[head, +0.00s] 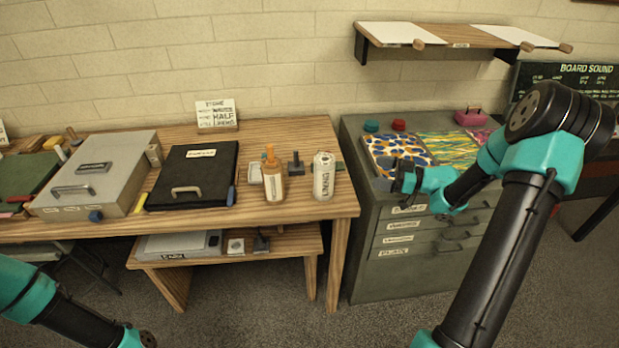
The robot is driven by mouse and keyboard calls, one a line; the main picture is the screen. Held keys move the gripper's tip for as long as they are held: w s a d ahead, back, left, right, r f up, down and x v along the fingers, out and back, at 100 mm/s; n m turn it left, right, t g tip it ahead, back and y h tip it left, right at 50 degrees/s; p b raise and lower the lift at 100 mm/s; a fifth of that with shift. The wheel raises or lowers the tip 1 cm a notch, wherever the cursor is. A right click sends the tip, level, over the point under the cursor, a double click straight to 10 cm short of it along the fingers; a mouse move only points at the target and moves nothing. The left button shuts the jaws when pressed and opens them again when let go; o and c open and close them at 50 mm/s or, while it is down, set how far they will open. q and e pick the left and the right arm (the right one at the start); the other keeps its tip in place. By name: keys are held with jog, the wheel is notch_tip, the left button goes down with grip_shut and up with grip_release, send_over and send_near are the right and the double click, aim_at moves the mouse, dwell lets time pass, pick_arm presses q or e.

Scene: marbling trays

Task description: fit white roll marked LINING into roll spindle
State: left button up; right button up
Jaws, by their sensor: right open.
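The white roll marked LINING (323,178) stands upright near the right end of the wooden table. A small dark piece with an upright post (296,164) stands left of and behind it; I cannot tell whether this is the roll spindle. My right gripper (396,178) is open and empty, right of the roll and clear of it, in front of the patterned sheets on the cabinet. Its fingers are small and dark here. Part of my left arm shows at the bottom left, but its gripper is out of view.
An orange-topped bottle (272,176) stands close left of the roll. A black case (195,176) and a grey box (98,176) lie further left. The grey drawer cabinet (420,245) stands right of the table. A wall shelf (455,38) hangs above the cabinet.

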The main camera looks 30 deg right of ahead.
jog(key=shift+s, duration=0.1)
send_near(325, 164)
jog(key=w+a+f, duration=0.1)
jog(key=w+a, duration=0.1)
jog(key=w, duration=0.3)
jog(key=shift+w+a+f, duration=0.15)
jog(key=shift+w, duration=0.05)
dwell(0.4)
jog(key=shift+f+x, duration=0.15)
jog(key=shift+x, duration=1.15)
jog(key=shift+f+x, duration=0.1)
jog(key=shift+x, duration=1.25)
jog(key=shift+c, duration=0.4)
jog(key=c, duration=1.2)
